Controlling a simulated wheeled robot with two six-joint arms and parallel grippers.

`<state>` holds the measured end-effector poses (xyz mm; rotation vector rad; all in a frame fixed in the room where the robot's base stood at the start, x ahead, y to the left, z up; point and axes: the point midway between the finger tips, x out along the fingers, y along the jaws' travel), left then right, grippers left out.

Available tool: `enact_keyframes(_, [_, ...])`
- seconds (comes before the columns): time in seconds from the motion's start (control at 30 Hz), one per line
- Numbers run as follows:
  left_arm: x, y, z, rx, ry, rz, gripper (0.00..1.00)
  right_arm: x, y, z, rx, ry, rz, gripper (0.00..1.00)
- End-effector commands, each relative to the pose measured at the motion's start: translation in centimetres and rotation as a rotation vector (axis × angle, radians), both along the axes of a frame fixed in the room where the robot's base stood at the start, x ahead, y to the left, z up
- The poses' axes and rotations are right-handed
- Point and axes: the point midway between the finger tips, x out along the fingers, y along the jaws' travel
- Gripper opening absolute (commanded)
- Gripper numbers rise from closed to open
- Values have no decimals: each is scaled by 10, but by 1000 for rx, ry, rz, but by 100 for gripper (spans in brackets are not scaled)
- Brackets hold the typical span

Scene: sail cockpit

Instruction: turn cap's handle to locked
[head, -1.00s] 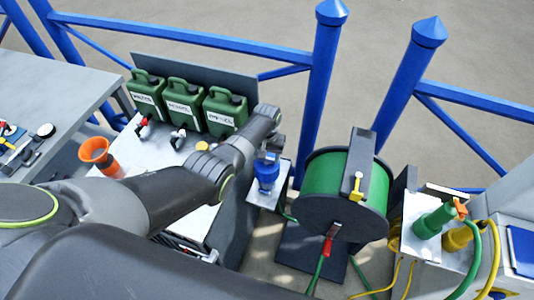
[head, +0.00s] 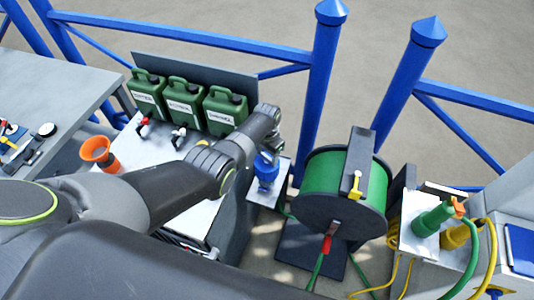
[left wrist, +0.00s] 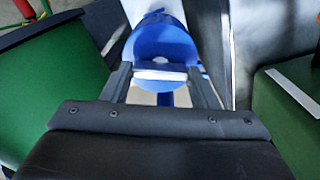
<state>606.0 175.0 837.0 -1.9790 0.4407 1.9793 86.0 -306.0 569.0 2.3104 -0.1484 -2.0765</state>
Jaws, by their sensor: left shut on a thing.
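The blue cap (head: 266,172) stands on a small light plate beside the white-topped bench in the head view. My left gripper (head: 268,152) is over the cap, reaching down to it from above; its fingertips are small and partly hidden there. In the left wrist view the two fingers of my left gripper (left wrist: 164,88) stand on either side of the cap's blue handle (left wrist: 160,72), which has a pale edge facing the camera. The gripper is shut on this handle. The round blue body of the cap (left wrist: 163,40) shows beyond it. I cannot read any lock marking. My right gripper is not in view.
A green hose reel (head: 328,185) stands close to the right of the cap. Green canisters (head: 184,103) line the back of the bench, with an orange funnel (head: 97,150) at its left. Blue railing posts (head: 322,90) rise behind. Green and yellow connectors (head: 433,220) are at right.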

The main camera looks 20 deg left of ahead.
Motion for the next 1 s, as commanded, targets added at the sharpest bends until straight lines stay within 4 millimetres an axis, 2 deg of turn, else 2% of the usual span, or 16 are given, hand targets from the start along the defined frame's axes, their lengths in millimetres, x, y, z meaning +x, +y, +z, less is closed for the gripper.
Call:
enact_keyframes(0.27, [0, 0, 0, 0, -1, 0, 31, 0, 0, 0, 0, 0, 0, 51])
enact_keyframes(0.3, [0, 0, 0, 0, -1, 0, 55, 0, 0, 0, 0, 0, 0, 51])
enact_keyframes(0.47, [0, 0, 0, 0, -1, 0, 76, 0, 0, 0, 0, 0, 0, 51])
enact_keyframes(0.77, [0, 0, 1, 0, 0, 1, 76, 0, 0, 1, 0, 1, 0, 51])
enact_keyframes(0.87, [0, 0, 6, 0, 0, 0, 76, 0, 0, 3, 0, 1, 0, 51])
enact_keyframes(1.0, [1, 0, 22, 0, -3, 0, 76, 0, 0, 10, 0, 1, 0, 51])
